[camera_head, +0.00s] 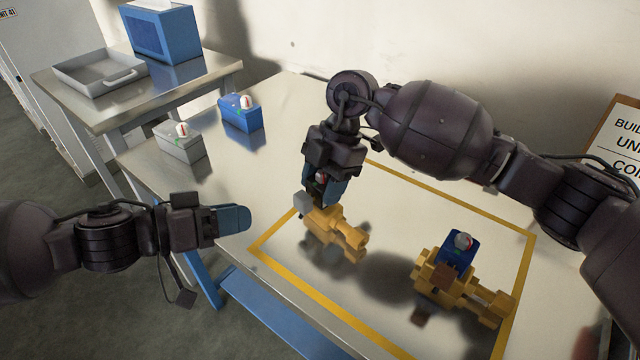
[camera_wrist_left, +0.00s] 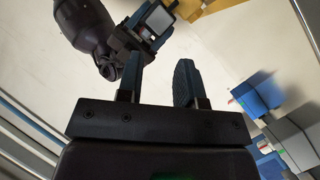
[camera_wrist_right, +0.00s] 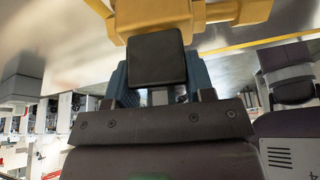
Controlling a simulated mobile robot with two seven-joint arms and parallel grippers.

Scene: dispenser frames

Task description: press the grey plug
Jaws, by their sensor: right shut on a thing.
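The grey plug (camera_head: 301,202) is a small grey block at the upper left end of the near yellow frame (camera_head: 350,238). My right gripper (camera_head: 322,186) is shut on it from above. In the right wrist view the plug (camera_wrist_right: 157,58) sits between the fingers, its edge against the yellow frame (camera_wrist_right: 165,16); I cannot tell how deep it is seated. It also shows as a pale square in the left wrist view (camera_wrist_left: 158,19). My left gripper (camera_head: 235,220) is empty, off the table's left edge; its fingers stand apart in the left wrist view (camera_wrist_left: 158,85).
A second yellow frame (camera_head: 478,298) holds a blue block (camera_head: 458,252) with a round knob. A grey block (camera_head: 182,150) and a blue block (camera_head: 242,117) stand at the table's back left. A side table holds a tray (camera_head: 98,78) and a blue bin (camera_head: 165,35). Yellow tape (camera_head: 330,305) surrounds the frames.

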